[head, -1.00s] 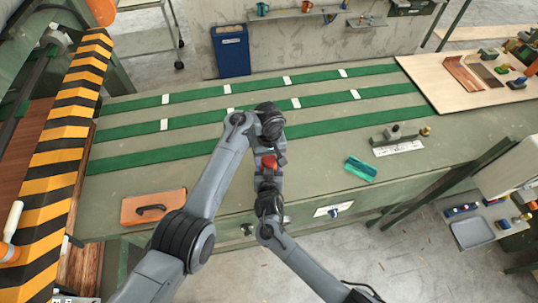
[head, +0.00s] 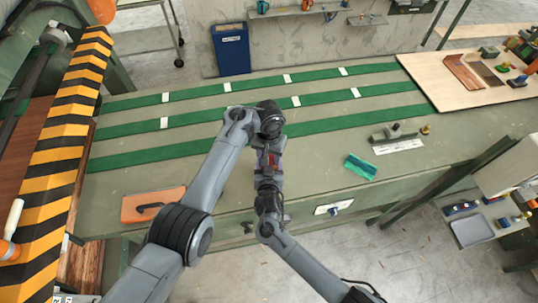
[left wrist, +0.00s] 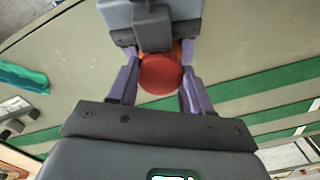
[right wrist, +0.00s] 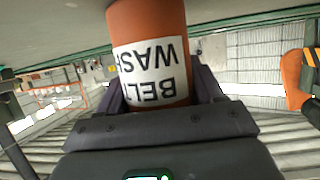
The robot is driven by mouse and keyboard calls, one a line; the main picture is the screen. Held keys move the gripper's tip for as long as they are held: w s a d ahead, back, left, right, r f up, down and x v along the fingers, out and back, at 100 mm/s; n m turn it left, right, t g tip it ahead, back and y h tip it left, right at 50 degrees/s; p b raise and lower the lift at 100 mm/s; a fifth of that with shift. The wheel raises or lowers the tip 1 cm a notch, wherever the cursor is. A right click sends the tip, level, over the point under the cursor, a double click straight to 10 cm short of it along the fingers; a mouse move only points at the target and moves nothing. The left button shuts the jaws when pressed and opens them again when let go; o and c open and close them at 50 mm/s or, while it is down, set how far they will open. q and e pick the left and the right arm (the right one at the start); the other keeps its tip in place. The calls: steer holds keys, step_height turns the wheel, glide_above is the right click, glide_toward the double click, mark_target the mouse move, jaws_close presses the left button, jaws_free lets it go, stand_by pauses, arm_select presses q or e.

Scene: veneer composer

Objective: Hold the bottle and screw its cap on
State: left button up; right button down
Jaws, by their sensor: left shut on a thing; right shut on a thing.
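The bottle (right wrist: 150,25) is orange-brown with a white label reading "BELT WASH" upside down in the right wrist view. My right gripper (head: 268,172) is shut on its body. The red round cap (left wrist: 160,75) sits between the purple fingers of my left gripper (left wrist: 158,88), which is shut on it. A little orange of the bottle shows behind the cap in the left wrist view. Cap and bottle are in line, but I cannot tell whether the threads are engaged. In the head view the two grippers face each other above the bench's front edge and mostly hide both things.
An orange block with a black handle (head: 152,204) lies on the green bench (head: 330,150) at left. A wooden board (head: 455,90) with tools is at back right. The middle bench is clear.

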arm_select(q)
steer(key=o, duration=1.2)
steer(key=shift+c, duration=0.2)
steer(key=shift+r, duration=2.25)
steer(key=o, duration=0.5)
steer(key=shift+r, duration=3.8)
